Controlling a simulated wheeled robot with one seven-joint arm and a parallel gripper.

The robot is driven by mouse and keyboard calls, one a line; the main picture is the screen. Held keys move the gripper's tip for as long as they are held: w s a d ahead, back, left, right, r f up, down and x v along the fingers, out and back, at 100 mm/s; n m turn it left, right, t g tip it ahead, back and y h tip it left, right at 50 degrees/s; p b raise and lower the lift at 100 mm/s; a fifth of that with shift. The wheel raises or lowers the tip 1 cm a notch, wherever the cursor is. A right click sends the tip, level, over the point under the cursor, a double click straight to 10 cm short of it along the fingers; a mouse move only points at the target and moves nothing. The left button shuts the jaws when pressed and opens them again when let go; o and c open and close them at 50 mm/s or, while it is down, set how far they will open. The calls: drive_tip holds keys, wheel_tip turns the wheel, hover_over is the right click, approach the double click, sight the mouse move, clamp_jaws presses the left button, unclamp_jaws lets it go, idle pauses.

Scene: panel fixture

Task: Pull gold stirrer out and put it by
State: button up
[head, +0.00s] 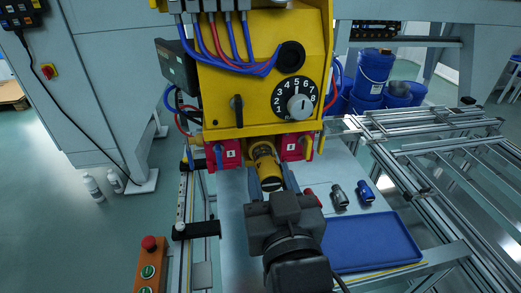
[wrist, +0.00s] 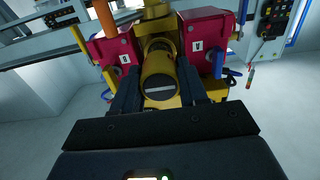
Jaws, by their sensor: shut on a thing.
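The gold stirrer (head: 264,160) is a short, thick gold cylinder at the lower front of the yellow panel (head: 265,95), between two red blocks (head: 228,154). In the wrist view the gold stirrer (wrist: 158,72) points its dark, slotted round end at my camera. My gripper (head: 270,174) has a dark finger on each side of it and is shut on it. In the wrist view my gripper (wrist: 158,84) also frames the cylinder. Its far end is hidden at the panel, so I cannot tell whether it is still seated.
A blue tray (head: 370,244) lies on the bench to the right of my gripper and looks empty. A grey fitting (head: 340,195), a blue fitting (head: 366,192) and a partly hidden red one (head: 312,194) lie behind it. Metal rails (head: 450,180) run along the right.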

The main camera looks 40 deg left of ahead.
drive_tip(key=shift+v, duration=1)
idle(0.4)
drive_tip(key=shift+p+v, duration=0.6)
drive_tip(key=shift+v, duration=1.8)
